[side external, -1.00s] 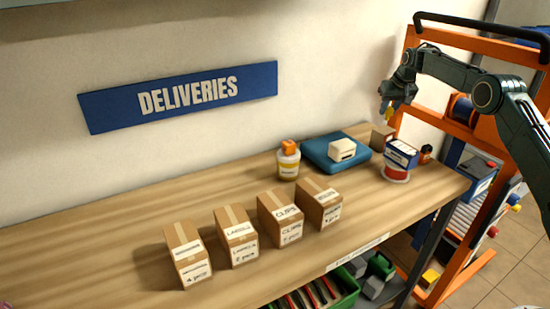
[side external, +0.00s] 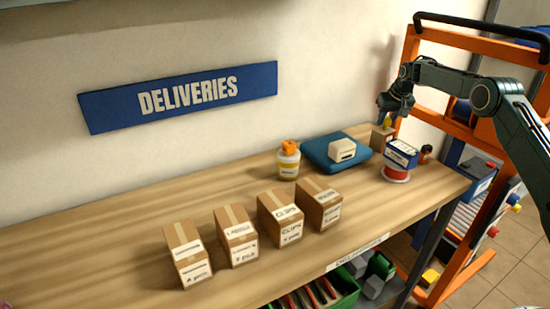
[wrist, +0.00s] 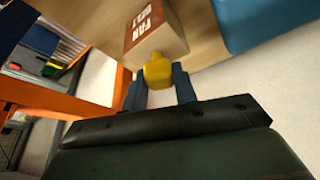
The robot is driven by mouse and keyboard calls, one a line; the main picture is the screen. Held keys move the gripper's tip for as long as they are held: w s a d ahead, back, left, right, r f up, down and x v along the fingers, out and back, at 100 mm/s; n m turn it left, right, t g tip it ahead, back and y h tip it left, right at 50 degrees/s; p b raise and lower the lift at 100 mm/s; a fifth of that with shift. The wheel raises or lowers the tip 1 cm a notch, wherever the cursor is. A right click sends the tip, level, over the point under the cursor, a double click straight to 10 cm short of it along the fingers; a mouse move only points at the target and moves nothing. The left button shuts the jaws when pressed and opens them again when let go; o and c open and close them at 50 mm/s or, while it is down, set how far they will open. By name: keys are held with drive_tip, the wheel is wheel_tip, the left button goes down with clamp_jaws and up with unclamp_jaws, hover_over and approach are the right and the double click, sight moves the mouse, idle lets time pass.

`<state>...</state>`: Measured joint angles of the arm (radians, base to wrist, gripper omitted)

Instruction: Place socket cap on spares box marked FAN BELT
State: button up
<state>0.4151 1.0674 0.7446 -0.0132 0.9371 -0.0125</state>
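The yellow socket cap (wrist: 158,71) sits between the two fingertips of my gripper (wrist: 159,78) in the wrist view. In the side view my gripper (side external: 391,108) points down above the far right end of the bench, with the cap (side external: 387,122) at its tips. My gripper is shut on the cap. The spares box marked FAN BELT (wrist: 156,25) has a red label with white letters. In the side view this small brown box (side external: 380,137) stands just under the cap, its label not visible. The cap is at the box's top; I cannot tell whether they touch.
A blue tray (side external: 322,158) with a white block (side external: 342,151) lies left of the box. A labelled carton (side external: 402,152) on a red and white round thing (side external: 396,175) stands in front. Several cartons stand farther left on the bench (side external: 110,240). An orange frame (side external: 410,60) is behind right.

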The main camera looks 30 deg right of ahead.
drive_tip(key=o, duration=0.4)
drive_tip(key=shift+c, duration=0.2)
drive_tip(key=shift+r, duration=0.2)
drive_tip(key=v, duration=1.2)
